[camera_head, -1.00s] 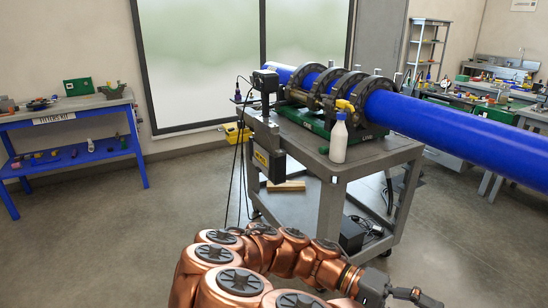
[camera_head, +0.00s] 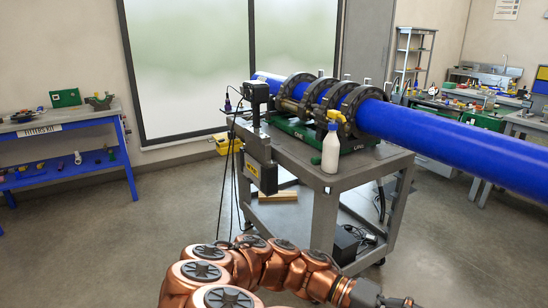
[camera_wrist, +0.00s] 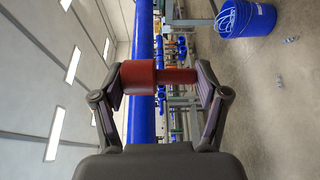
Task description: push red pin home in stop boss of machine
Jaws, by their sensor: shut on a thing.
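My gripper (camera_wrist: 160,85) is shut on the red pin (camera_wrist: 140,77) in the wrist view. The pin lies across between the two fingers, its thick head at the left finger and its thinner shank toward the right finger. In the head view my gripper (camera_head: 400,303) is at the bottom edge, mostly cut off, and the pin cannot be made out there. The fusion machine (camera_head: 318,100) sits on the cart, clamped around a long blue pipe (camera_head: 450,138). My gripper is in front of the cart and apart from it. The stop boss cannot be made out.
The grey cart (camera_head: 325,205) carries a white bottle (camera_head: 331,150) near its front corner. A control box (camera_head: 262,172) and cables hang at its left side. A blue bench (camera_head: 60,130) stands at the left. The floor (camera_head: 120,240) between is clear.

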